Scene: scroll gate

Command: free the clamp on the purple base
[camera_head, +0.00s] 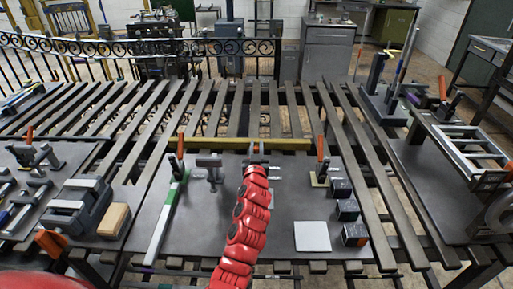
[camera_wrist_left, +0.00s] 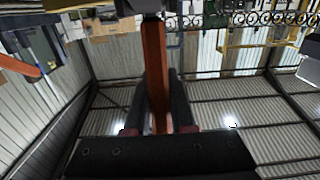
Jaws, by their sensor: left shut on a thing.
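My left gripper (camera_head: 257,151) is over the middle of the dark work plate, near a yellow bar. In the left wrist view its dark fingers (camera_wrist_left: 160,82) are shut on an orange-red clamp handle (camera_wrist_left: 155,62), which stands upright between them. The handle's upper end meets a dark metal part. In the head view my red arm and hand hide this clamp and its base. I cannot make out a purple base. Other orange-handled clamps stand on the plate to the left (camera_head: 180,149) and right (camera_head: 321,158). My right gripper is not in view.
A yellow bar (camera_head: 225,144) runs along the plate's back edge. A green-and-white strip (camera_head: 164,220) lies left, with dark blocks (camera_head: 348,209) and a white square (camera_head: 312,236) right. A vise (camera_head: 78,204) and wood block (camera_head: 114,220) are further left. Slats have open gaps.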

